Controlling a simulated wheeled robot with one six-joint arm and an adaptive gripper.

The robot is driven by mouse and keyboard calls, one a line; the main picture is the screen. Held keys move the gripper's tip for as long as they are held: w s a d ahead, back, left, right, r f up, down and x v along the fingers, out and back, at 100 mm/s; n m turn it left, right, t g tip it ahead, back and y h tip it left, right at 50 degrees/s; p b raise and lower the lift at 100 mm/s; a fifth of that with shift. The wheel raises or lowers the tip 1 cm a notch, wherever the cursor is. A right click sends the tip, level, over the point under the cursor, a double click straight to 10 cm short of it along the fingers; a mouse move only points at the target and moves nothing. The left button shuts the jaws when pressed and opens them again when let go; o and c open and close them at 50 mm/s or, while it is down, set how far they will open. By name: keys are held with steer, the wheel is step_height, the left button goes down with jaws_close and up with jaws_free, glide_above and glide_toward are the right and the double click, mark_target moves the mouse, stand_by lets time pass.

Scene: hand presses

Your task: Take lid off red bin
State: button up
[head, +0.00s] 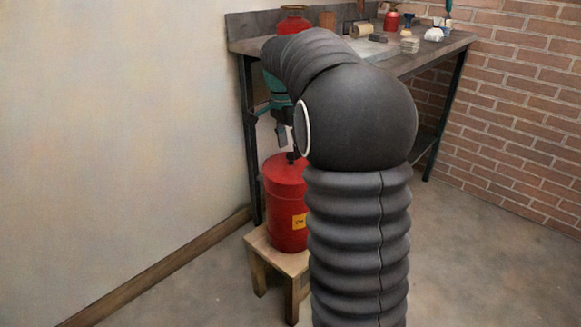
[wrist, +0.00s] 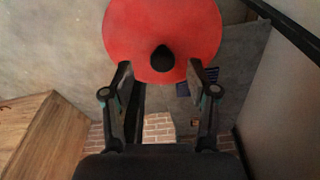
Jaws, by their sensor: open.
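The red bin (head: 287,215) stands upright on a low wooden stool, with a yellow label on its front; my arm hides its right side. Its red lid (head: 285,168) is on top, with a dark knob (head: 292,156) in the middle. In the wrist view the round red lid (wrist: 150,30) fills the top centre, and its black knob (wrist: 162,59) lies just beyond and between my fingertips. My gripper (wrist: 158,75) is open, with one finger on each side of the knob's line. In the head view my gripper (head: 286,135) is above the lid, partly hidden by my arm.
The wooden stool (head: 262,245) stands near the pale wall, before a dark workbench (head: 400,58) holding several items, including a red container (head: 391,21). A brick wall (head: 520,110) is behind at right. The floor (head: 480,260) at right is clear.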

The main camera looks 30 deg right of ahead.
mark_target(291, 160)
steer(key=f, duration=0.3)
steer(key=shift+w+d+f, duration=0.15)
steer(key=shift+d, duration=0.1)
jaws_close()
